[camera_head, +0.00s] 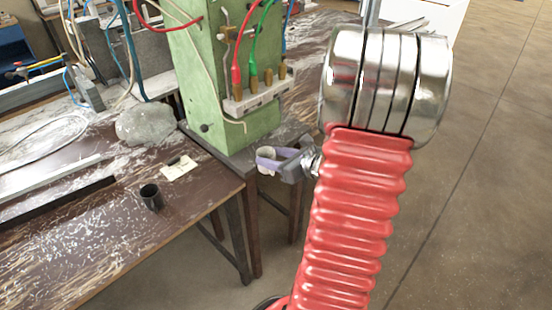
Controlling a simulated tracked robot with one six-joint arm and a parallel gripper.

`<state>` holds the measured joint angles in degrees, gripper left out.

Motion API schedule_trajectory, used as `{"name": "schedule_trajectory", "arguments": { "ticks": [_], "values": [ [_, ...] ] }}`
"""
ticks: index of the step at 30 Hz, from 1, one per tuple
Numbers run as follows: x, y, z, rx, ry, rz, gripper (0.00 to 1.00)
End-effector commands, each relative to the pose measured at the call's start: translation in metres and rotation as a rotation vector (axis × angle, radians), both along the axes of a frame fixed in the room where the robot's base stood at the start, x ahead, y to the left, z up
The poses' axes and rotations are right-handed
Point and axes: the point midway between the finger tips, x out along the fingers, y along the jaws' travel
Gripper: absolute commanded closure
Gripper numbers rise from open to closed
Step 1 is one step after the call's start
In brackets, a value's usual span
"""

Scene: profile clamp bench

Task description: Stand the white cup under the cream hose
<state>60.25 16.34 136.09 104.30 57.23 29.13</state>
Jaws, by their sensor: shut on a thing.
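My gripper (268,157) has purple fingers and is shut on the white cup (266,168). Only a small pale part of the cup shows between the fingers. The gripper is beside the lower right of the green machine (215,85), near the table corner. Whether the cup touches the surface below is not clear. The cream hose (210,75) runs down the front of the green machine. Its lower end is near the machine's base, up and to the left of the cup in the picture.
A black cup (150,198) stands on the worn brown table (110,235), beside a paper note (178,168). A grey translucent lump (146,124) and long metal profiles (50,180) lie further left. Red and green hoses (262,40) hang on the machine. Open floor lies right.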

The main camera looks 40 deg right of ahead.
Motion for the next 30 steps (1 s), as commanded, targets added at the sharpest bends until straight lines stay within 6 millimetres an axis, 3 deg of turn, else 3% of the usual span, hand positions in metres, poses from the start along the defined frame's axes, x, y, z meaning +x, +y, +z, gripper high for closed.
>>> {"name": "schedule_trajectory", "arguments": {
  "ticks": [30],
  "values": [
    [0.057, 0.001, -0.006, 0.0, -0.001, -0.001, 0.83]
  ]
}}
